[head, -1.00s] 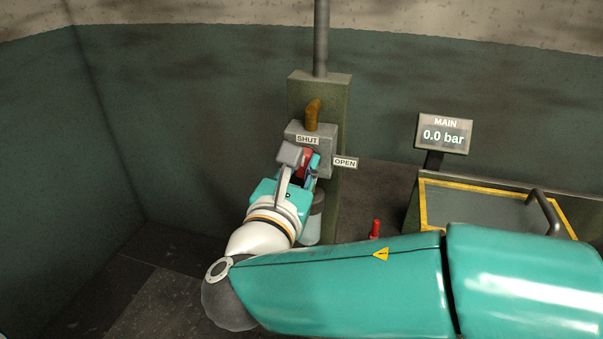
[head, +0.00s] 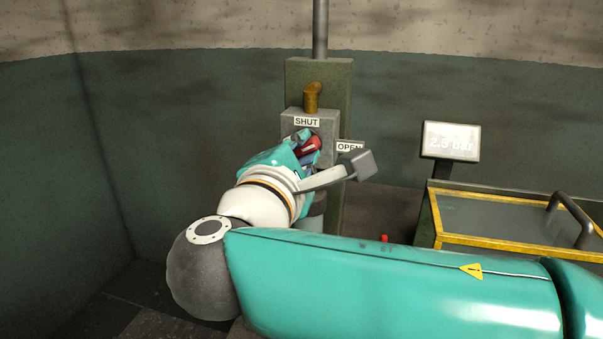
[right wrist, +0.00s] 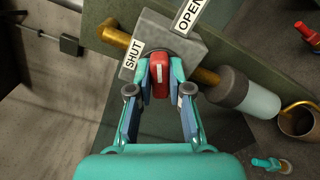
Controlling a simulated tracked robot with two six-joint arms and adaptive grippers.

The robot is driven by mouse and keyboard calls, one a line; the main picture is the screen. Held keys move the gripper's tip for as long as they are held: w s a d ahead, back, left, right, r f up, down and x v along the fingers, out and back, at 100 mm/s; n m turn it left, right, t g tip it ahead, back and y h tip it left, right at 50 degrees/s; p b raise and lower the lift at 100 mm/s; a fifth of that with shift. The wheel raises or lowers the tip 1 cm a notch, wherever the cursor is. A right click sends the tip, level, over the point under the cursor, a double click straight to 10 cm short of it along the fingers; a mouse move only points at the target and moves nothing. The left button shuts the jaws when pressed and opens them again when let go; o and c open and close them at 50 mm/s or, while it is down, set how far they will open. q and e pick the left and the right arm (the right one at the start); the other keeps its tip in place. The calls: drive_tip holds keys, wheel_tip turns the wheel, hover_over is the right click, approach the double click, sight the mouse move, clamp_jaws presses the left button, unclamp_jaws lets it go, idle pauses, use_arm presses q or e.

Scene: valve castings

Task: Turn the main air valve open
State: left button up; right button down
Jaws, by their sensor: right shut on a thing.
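The red valve handle (head: 309,145) is on the grey valve block (head: 327,122), which is fixed to a green post. The block carries a SHUT label (head: 307,121) at its top and an OPEN label (head: 348,147) at its right. My right gripper (head: 304,141) is shut on the red handle; the right wrist view shows the handle (right wrist: 160,76) between the two fingers. In that view the handle's white stripe points between the SHUT label (right wrist: 133,61) and the OPEN label (right wrist: 188,15). The display (head: 451,141) reads about 2.5 bar. My left gripper is out of view.
A brass pipe (head: 312,97) enters the block from above. A grey and pale blue cylinder (right wrist: 248,93) sits below the block. A yellow-edged case (head: 500,215) with a dark handle stands at the right. A red-handled fitting (right wrist: 306,33) shows in the right wrist view.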

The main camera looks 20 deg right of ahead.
drive_tip(key=shift+f+m+b, duration=0.2)
drive_tip(key=shift+m+b, duration=1)
drive_tip(key=shift+m, duration=0.2)
drive_tip(key=shift+f+m+b, duration=0.15)
drive_tip(key=shift+m+b, duration=1.05)
drive_tip(key=shift+m, duration=0.2)
drive_tip(key=c, duration=1.1)
unclamp_jaws()
drive_tip(key=shift+r, duration=0.1)
drive_tip(key=shift+s, duration=0.1)
drive_tip(key=v, duration=1.2)
